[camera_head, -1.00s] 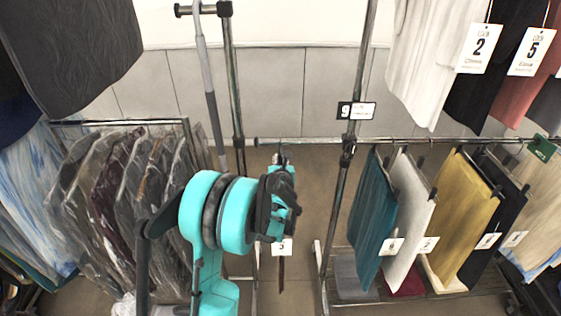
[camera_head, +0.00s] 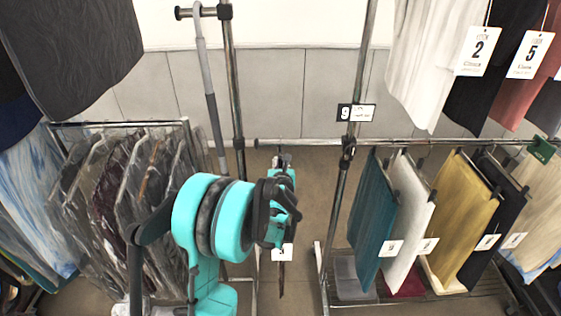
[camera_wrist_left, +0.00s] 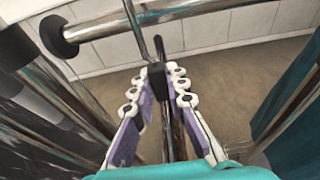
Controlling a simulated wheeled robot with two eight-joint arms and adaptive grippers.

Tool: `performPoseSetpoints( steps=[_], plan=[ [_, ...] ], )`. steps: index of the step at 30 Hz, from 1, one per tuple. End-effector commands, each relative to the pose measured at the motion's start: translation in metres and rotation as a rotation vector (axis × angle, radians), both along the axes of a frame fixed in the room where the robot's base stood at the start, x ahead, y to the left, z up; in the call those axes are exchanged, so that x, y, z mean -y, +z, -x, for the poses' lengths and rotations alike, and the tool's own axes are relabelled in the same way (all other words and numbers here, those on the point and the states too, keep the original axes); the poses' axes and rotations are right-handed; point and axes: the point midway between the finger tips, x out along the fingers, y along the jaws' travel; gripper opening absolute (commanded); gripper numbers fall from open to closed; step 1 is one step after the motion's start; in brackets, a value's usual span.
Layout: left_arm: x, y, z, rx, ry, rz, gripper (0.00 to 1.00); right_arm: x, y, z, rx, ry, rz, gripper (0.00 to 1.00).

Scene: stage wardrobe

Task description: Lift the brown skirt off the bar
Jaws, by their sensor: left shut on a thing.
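The brown skirt (camera_head: 281,281) hangs edge-on as a narrow dark strip, with a white tag (camera_head: 282,252), below the left end of the lower bar (camera_head: 310,142). My left gripper (camera_head: 281,180) covers most of it in the head view. In the left wrist view, the fingers of my left gripper (camera_wrist_left: 156,82) are shut on the skirt's black hanger clip (camera_wrist_left: 157,74). The skirt shows there only as a dark edge below the clip. Whether the hook touches the bar is unclear. My right gripper is out of view.
Teal (camera_head: 373,215), white (camera_head: 409,220) and mustard (camera_head: 462,215) skirts hang right of a metal upright (camera_head: 345,190). Plastic-covered garments (camera_head: 110,195) hang at left. Another upright (camera_head: 232,90) stands close behind my left arm. Bare floor shows around the brown skirt.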

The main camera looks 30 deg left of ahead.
Motion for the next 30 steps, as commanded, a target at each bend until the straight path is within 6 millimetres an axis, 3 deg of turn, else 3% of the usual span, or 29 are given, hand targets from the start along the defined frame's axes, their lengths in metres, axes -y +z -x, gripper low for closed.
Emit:
performPoseSetpoints(
  steps=[30],
  plan=[
    [0.028, 0.0, 0.045, 0.0, -0.001, -0.001, 0.0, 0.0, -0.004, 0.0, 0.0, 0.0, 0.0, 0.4]
  ],
)
